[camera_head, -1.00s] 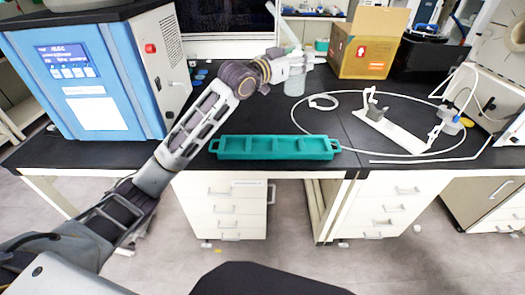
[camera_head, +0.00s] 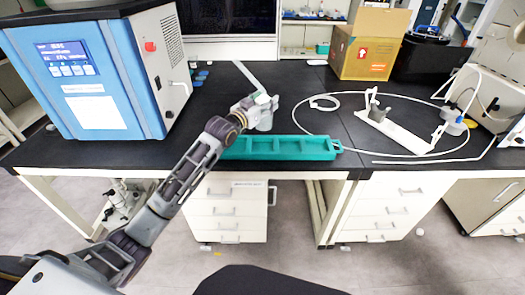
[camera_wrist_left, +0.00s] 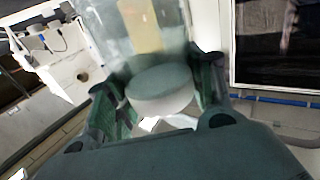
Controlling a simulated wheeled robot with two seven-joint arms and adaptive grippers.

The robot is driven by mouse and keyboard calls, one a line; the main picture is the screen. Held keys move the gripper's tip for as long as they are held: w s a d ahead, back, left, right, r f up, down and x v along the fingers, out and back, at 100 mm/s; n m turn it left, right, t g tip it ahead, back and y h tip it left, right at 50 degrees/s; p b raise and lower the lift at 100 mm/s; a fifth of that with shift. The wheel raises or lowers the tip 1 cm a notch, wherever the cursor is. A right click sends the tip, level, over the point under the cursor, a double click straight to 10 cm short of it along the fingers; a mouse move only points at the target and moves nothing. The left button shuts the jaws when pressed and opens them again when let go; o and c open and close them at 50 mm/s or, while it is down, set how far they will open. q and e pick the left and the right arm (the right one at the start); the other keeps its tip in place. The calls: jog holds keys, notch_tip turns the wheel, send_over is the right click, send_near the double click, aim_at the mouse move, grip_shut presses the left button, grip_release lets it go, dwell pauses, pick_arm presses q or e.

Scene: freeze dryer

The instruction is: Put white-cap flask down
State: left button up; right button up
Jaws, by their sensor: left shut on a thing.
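My left gripper (camera_head: 262,103) is shut on the white-cap flask (camera_head: 265,121), around its upper part. The flask is clear and looks roughly upright in the head view, just behind the teal rack. I cannot tell whether its base touches the black bench top. In the left wrist view the round white cap (camera_wrist_left: 161,98) sits between the fingers, and the clear body (camera_wrist_left: 150,40) extends away beyond it, blurred. A pale bar (camera_head: 245,74) rises up and left from beside the gripper. My right gripper is not in view.
The teal rack (camera_head: 280,155) lies along the bench's front edge. A blue and white machine (camera_head: 95,85) stands at the left. A cardboard box (camera_head: 368,55) stands at the back. A white stand (camera_head: 395,128) and looping tube (camera_head: 300,108) occupy the right. Bare black bench (camera_head: 210,105) lies left of the flask.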

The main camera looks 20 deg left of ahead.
pick_arm(q)
jog(key=shift+a+f, duration=0.3)
jog(key=shift+f, duration=0.05)
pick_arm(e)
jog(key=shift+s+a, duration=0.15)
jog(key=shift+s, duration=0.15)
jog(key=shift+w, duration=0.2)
pick_arm(q)
jog(key=shift+f, duration=0.5)
notch_tip(320, 180, down, 5)
jog(key=shift+b, duration=0.45)
jog(key=shift+f, duration=0.15)
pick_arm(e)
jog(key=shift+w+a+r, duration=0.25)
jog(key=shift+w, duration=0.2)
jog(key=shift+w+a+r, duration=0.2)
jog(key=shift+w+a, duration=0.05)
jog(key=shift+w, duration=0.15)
